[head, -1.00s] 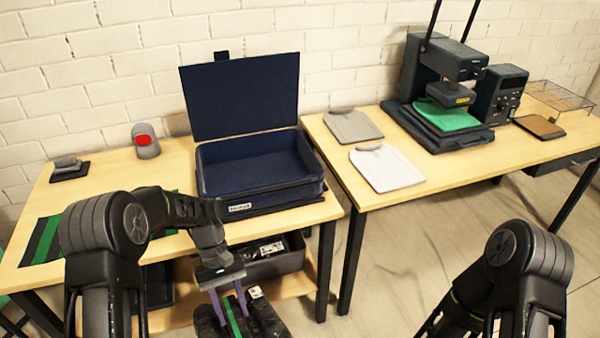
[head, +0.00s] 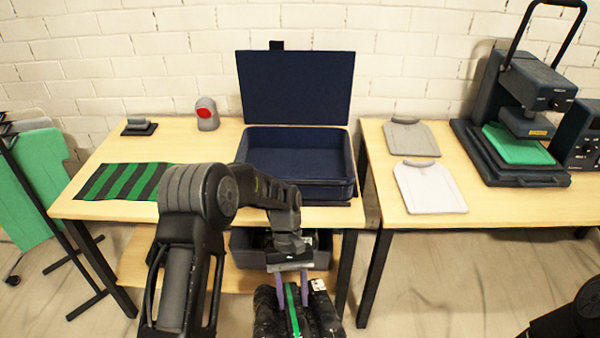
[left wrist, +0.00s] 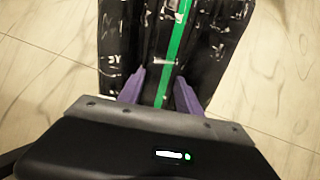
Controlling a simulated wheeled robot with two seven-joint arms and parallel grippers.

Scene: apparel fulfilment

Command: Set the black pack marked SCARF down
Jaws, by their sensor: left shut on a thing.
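A black pack (head: 268,318) with a green stripe hangs in my left gripper (head: 292,282), in front of the left table at the bottom of the head view. The purple fingers are shut on it. In the left wrist view the pack (left wrist: 118,45) lies between and beyond the fingers (left wrist: 158,88), with the floor beneath it. No SCARF marking is readable. An open navy case (head: 300,190) with its lid raised stands on the left table, beyond the gripper. My right gripper is out of view; only part of its arm shows at the lower right.
A green-and-black striped cloth (head: 125,182) lies on the left table (head: 205,150). A dark bin (head: 250,252) sits on the lower shelf. Folded shirts (head: 430,187) and a heat press (head: 520,130) are on the right table.

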